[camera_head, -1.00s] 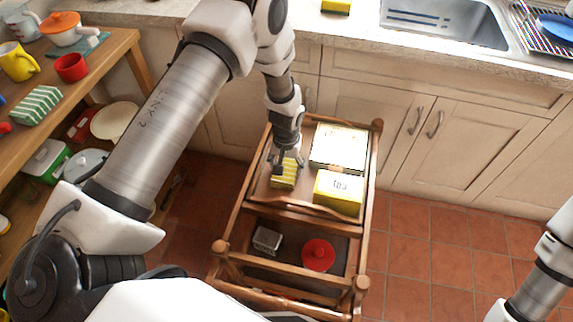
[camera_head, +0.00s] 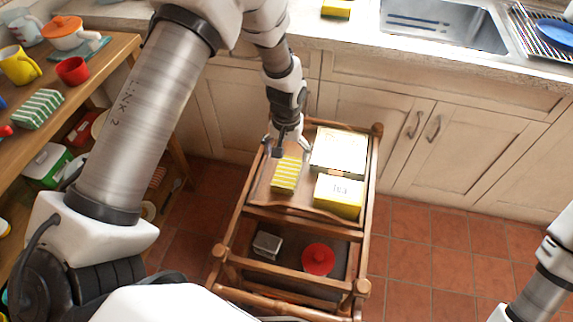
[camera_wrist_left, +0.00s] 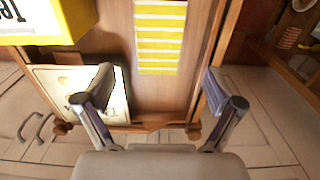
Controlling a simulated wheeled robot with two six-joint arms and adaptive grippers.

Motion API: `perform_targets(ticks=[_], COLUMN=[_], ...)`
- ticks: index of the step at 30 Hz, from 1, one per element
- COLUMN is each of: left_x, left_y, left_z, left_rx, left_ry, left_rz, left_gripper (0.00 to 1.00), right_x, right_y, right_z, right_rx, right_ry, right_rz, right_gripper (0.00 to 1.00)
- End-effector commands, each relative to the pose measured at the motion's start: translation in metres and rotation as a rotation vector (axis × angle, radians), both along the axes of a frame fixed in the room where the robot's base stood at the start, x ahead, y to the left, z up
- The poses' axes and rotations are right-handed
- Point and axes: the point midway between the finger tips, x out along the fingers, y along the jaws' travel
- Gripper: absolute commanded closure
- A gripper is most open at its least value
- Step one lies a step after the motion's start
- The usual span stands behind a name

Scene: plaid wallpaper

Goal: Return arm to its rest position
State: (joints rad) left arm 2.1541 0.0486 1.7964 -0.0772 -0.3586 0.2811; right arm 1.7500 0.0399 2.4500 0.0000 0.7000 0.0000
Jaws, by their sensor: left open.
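My left gripper (camera_head: 286,142) is open and empty above the top tray of a wooden cart (camera_head: 262,190). In the left wrist view its two fingers (camera_wrist_left: 160,92) are spread wide with nothing between them.
A cream box (camera_head: 339,150) and a yellow box (camera_head: 339,196) stand on the cart's right side. A red lidded pot (camera_head: 318,259) and a grey tin (camera_head: 267,244) sit on its lower shelf. A shelf with dishes (camera_head: 105,62) is left; the counter (camera_head: 300,17) is behind.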

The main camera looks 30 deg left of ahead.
Motion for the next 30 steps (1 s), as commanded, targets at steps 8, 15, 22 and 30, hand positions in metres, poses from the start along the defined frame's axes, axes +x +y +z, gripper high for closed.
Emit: perform_targets(ticks=[8, 15, 22, 30], left_x=[0.0, 0.0, 0.0, 0.0], left_y=[0.0, 0.0, 0.0, 0.0], left_z=[0.038, 0.039, 0.04, 0.091], left_rx=[0.0, 0.0, 0.0, 0.0], left_ry=[0.0, 0.0, 0.0, 0.0], left_rz=[0.0, 0.0, 0.0, 0.0], left_gripper=[0.07, 0.07, 0.07, 0.07], right_x=[0.0, 0.0, 0.0, 0.0], right_y=[0.0, 0.0, 0.0, 0.0], right_z=[0.0, 0.0, 0.001, 0.052], right_rx=[0.0, 0.0, 0.0, 0.0], right_ry=[0.0, 0.0, 0.0, 0.0], right_rz=[0.0, 0.0, 0.0, 0.0], right_gripper=[0.07, 0.07, 0.07, 0.07])
